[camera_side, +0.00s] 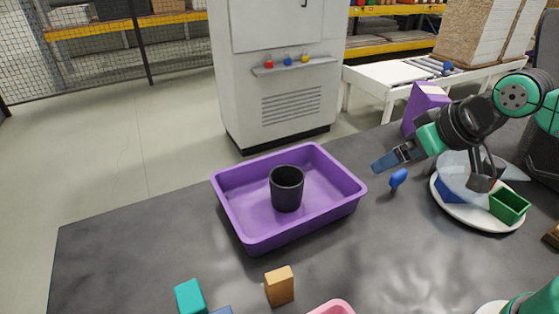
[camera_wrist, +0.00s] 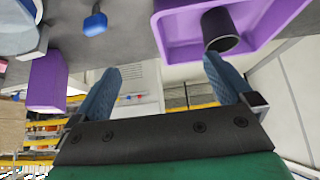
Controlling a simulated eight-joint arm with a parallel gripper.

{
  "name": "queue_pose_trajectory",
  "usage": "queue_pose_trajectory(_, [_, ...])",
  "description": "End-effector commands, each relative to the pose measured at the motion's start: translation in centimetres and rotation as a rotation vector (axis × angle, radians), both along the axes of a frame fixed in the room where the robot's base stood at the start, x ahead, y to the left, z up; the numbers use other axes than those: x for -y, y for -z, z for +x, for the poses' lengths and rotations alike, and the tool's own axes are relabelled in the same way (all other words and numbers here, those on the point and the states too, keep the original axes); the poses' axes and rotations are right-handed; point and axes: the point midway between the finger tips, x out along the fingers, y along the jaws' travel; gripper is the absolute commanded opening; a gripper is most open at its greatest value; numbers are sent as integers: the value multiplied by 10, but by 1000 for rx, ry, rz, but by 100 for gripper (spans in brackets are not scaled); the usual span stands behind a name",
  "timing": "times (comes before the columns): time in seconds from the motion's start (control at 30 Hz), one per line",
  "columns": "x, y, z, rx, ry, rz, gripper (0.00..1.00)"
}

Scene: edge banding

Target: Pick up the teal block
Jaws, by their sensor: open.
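My gripper (camera_side: 381,165) is above the table to the right of the purple tray, far from the teal block. In the wrist view my gripper (camera_wrist: 160,75) has its two blue fingers spread wide, with nothing between them.
A purple tray (camera_side: 245,242) holds a black cup (camera_side: 287,190). A wooden block (camera_side: 279,286) and a blue object (camera_side: 222,311) are near the teal block. A white plate (camera_side: 462,213) carries a green container (camera_side: 509,206). A purple block (camera_side: 424,105) stands behind my gripper.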

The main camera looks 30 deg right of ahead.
Motion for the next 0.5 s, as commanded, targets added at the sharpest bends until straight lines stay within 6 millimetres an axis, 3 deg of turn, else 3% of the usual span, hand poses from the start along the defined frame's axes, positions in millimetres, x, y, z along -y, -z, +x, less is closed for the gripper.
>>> queue_pose_trajectory(0.2, [-1, -39, 0, -1, 3, 7, 100])
queue_pose_trajectory(0.5, [-80, -36, 26, -171, 291, 566, 100])
